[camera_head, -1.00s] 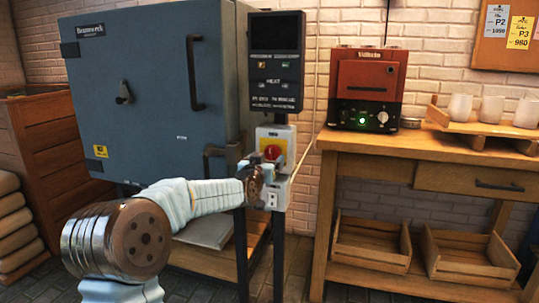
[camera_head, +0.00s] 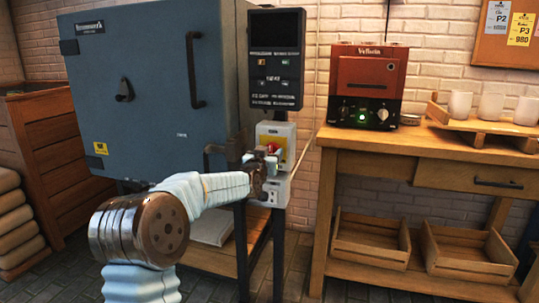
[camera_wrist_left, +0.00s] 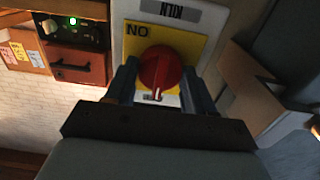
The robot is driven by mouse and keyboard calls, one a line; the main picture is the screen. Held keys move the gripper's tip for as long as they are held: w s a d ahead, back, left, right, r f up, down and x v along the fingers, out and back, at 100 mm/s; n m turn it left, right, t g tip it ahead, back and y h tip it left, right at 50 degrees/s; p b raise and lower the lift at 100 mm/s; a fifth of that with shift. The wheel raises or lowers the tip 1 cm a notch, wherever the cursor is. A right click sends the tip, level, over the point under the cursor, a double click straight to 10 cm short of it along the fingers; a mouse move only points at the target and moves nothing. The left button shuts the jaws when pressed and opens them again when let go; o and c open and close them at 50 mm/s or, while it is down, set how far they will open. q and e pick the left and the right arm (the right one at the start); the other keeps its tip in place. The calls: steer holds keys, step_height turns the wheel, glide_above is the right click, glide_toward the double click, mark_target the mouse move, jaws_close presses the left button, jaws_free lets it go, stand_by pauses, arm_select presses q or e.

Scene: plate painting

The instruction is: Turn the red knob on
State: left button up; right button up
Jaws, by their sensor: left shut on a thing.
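The red knob (camera_head: 273,147) is on a yellow plate on the white switch box (camera_head: 283,132) below the kiln's control panel. My left gripper (camera_head: 269,163) is at the box and hides part of the knob in the head view. In the left wrist view its two dark fingers are on either side of the red knob (camera_wrist_left: 161,66), shut on it. The knob's white pointer mark faces the bottom of that view, toward the gripper's palm. The letters on the yellow plate (camera_wrist_left: 187,44) appear upside down, at the upper left of the knob. My right gripper is not in view.
The large blue-grey kiln (camera_head: 150,100) stands left of the box, with the black control panel (camera_head: 276,58) above it. A wooden table (camera_head: 400,145) with a small red-brown unit (camera_head: 368,80) and several cups stands at the right.

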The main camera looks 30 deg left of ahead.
arm_select(q)
steer(key=shift+m, duration=0.3)
steer(key=shift+f+m+b, duration=0.1)
steer(key=shift+m+b, duration=5.1)
steer(key=shift+m, duration=3.5)
steer(key=o, duration=1)
steer(key=shift+o, duration=0.2)
